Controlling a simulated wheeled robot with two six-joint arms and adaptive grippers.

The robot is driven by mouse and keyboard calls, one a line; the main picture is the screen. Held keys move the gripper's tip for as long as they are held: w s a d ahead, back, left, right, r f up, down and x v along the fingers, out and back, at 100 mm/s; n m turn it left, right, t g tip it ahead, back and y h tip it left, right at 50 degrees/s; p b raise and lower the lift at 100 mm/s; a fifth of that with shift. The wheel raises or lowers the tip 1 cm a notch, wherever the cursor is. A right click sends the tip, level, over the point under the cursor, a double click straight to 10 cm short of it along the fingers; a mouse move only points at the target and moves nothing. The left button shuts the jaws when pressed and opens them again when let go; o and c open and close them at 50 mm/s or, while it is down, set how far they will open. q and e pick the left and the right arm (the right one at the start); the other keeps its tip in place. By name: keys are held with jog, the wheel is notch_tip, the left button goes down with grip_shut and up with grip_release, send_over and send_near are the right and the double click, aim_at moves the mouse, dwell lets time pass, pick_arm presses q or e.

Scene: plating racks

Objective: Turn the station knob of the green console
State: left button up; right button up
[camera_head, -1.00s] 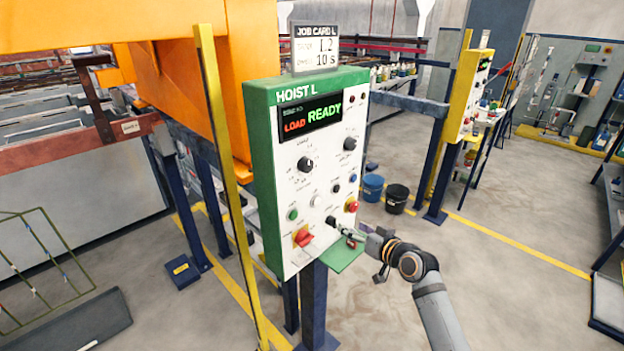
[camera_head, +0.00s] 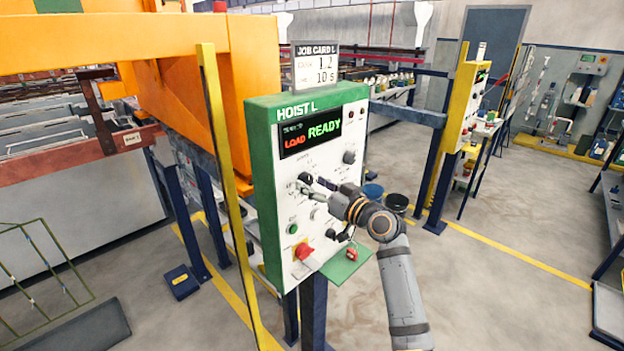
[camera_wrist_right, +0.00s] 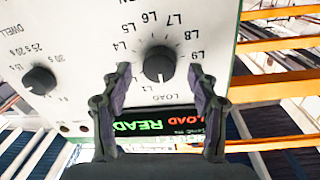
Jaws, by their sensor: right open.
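The green console (camera_head: 262,170), labelled HOIST L, has a white face, and its display reads LOAD and READY. Its black station knob (camera_head: 306,178) is partly covered by my gripper in the head view. In the right wrist view the station knob (camera_wrist_right: 158,62) shows upside down, ringed by labels such as L4 to L9 and LOAD. Its white mark points down the picture, towards LOAD. My right gripper (camera_head: 314,186) is open at the console face. In the wrist view its fingertips (camera_wrist_right: 159,72) stand on either side of the knob; contact cannot be told. My left gripper is out of view.
A dwell knob (camera_head: 349,157) sits beside the station knob, also in the wrist view (camera_wrist_right: 39,79). A red switch (camera_head: 304,251) is below. A job card (camera_head: 315,68) stands on top. A yellow post (camera_head: 226,180) is left of the console. Open floor lies to the right.

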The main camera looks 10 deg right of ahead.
jog(key=shift+w+a, duration=0.3)
jog(key=shift+w, duration=0.15)
jog(key=shift+c, duration=0.5)
jog(key=c, duration=1.1)
jog(key=shift+o, duration=0.2)
jog(key=m+p, duration=0.3)
jog(key=m, duration=0.2)
jog(key=shift+r+m+g, duration=0.15)
jog(key=shift+m+g, duration=0.15)
jog(key=m+p, duration=0.2)
jog(key=m, duration=0.1)
jog(key=shift+m+p, duration=0.7)
jog(key=shift+m, duration=0.6)
